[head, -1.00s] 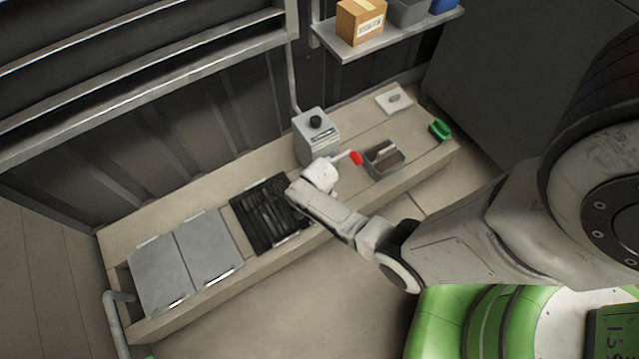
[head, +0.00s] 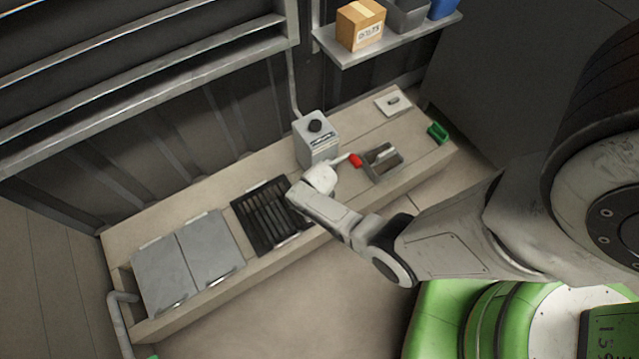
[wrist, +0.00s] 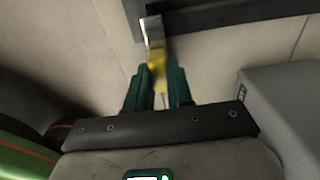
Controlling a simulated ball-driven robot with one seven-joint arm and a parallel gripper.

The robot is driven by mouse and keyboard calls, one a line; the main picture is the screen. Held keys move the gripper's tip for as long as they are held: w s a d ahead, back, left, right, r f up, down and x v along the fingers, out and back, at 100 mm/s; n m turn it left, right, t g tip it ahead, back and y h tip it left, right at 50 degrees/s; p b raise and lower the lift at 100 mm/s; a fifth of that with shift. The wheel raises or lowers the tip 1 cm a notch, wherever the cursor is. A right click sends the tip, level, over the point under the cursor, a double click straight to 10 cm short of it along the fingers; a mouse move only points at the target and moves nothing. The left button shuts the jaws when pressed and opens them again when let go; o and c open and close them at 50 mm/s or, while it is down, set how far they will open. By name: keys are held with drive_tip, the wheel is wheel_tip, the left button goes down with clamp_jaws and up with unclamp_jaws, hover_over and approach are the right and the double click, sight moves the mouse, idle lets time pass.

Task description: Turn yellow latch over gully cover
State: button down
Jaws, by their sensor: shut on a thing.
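The gully cover (head: 265,218) is a dark slatted grate set in the long beige bench. Its dark edge (wrist: 230,14) also shows at the top of the wrist view. The yellow latch (wrist: 156,60) shows in the wrist view, with a grey metal piece at its far end beside that edge. My gripper (wrist: 160,77) has its green fingers on both sides of the latch and is shut on it. In the head view my wrist is by the right side of the cover and hides the latch and fingers.
A grey box with a black knob (head: 317,140) stands behind my wrist, close on the right in the wrist view. A red-tipped lever (head: 355,160), a grey tray (head: 384,170) and a green object (head: 438,132) are to the right. Grey plates (head: 190,255) lie left.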

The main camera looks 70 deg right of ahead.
idle(0.3)
drive_tip(key=c, duration=1)
unclamp_jaws()
wheel_tip(320, 180, up, 11)
drive_tip(key=p, duration=0.6)
drive_tip(key=shift+f, duration=0.1)
